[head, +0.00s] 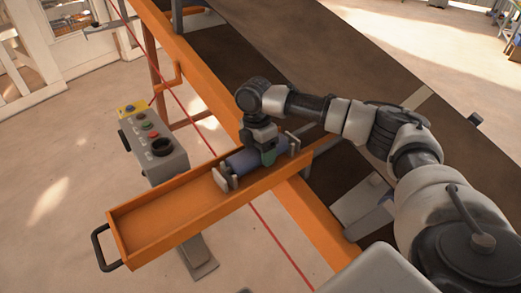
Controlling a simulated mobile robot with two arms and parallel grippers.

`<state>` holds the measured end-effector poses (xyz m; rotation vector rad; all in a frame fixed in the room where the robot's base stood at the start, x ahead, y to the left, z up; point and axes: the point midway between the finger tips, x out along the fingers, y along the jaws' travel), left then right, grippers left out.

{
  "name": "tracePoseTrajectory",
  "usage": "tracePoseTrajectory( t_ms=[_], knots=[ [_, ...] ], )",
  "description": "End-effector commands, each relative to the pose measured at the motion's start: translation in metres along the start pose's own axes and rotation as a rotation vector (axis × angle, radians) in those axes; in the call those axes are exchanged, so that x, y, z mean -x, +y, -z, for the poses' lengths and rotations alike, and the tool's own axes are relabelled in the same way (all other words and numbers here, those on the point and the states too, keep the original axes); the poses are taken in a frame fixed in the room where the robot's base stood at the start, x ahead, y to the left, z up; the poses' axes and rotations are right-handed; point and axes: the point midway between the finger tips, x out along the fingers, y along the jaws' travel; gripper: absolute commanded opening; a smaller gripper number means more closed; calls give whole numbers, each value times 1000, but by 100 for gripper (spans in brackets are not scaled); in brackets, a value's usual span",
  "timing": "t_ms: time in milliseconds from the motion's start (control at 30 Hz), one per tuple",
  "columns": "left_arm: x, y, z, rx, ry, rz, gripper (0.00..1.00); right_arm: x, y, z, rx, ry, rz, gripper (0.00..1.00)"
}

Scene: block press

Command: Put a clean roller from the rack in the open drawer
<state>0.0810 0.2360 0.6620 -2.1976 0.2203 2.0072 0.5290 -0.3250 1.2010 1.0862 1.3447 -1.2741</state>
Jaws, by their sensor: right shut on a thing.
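The open drawer (151,221) is a long orange tray with a black handle at its left end. A blue roller (242,161) with pale end pieces lies lengthwise in or just above the right part of the drawer. Whether it rests on the drawer floor I cannot tell. My right gripper (268,157) comes from above and is shut on the roller near its middle. The fingertips are partly hidden. A small green patch shows at the grip. My left gripper is not in view. No rack can be made out.
A grey control box (157,147) with buttons and a yellow top stands behind the drawer. An orange frame beam (311,219) runs beside the dark sloped surface (330,50). A thin red line passes by the drawer. The drawer's left half is empty.

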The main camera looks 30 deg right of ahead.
Motion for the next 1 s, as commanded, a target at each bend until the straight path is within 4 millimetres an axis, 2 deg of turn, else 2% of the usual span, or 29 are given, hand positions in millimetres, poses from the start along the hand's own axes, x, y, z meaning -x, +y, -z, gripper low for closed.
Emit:
tracePoseTrajectory(
  t_ms=[267, 300, 433, 767, 867, 1000],
  knots=[
    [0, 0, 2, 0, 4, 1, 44, -4, 1, 0, 0, 1, -2, 18],
    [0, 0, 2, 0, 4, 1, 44, -5, 1, 0, 0, 0, 0, 67],
    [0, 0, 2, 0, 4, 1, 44, -5, 1, 0, 0, 0, 0, 86],
    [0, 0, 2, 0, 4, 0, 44, -1, 0, 0, 0, 0, -2, 86],
    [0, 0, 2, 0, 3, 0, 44, 10, -1, 0, 0, 1, -4, 86],
    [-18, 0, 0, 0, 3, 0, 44, 33, 0, 1, 1, 1, -6, 86]
  ],
)
